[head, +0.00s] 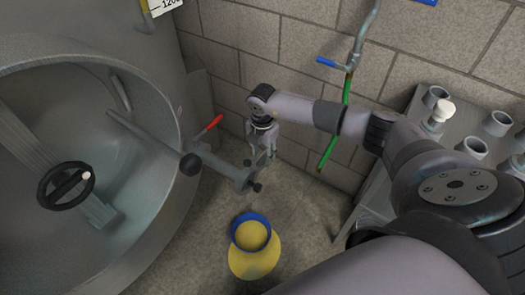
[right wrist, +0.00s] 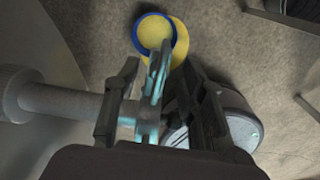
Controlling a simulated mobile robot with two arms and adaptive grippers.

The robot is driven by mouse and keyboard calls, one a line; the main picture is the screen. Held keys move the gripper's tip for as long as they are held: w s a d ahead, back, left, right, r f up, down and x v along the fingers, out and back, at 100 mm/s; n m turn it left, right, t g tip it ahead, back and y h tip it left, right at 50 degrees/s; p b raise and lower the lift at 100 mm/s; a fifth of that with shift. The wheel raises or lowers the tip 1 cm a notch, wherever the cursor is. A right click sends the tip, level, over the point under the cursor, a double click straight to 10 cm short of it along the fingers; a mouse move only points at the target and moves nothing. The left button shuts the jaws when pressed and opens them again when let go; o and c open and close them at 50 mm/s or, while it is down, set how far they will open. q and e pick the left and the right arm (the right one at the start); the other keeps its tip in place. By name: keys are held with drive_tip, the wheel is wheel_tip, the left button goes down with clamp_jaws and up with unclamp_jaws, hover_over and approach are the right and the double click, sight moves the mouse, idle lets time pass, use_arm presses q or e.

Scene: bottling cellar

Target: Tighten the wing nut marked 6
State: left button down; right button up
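My right gripper (head: 263,150) points downward beside a grey valve fitting (head: 232,172) with dark knobs, near the tank wall. In the right wrist view its dark fingers (right wrist: 160,100) stand apart. Between them is a pale blue-grey, wing-like part (right wrist: 157,78); gaps seem to show on both sides, and contact cannot be made out. A grey shaft (right wrist: 65,100) comes in from the left toward this part. No number 6 is readable, so I cannot tell whether this is the wing nut marked 6. My left gripper is not in view.
A yellow vessel with a blue rim (head: 250,217) stands on the floor below. A tank opening with a handwheel (head: 66,186) is left. A green hose (head: 334,138) hangs behind.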

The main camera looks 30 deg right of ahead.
sight(263, 155)
drive_tip(key=shift+r, duration=0.1)
drive_tip(key=shift+r, duration=0.25)
wheel_tip(263, 155, up, 11)
drive_tip(key=shift+r, duration=0.15)
idle(0.7)
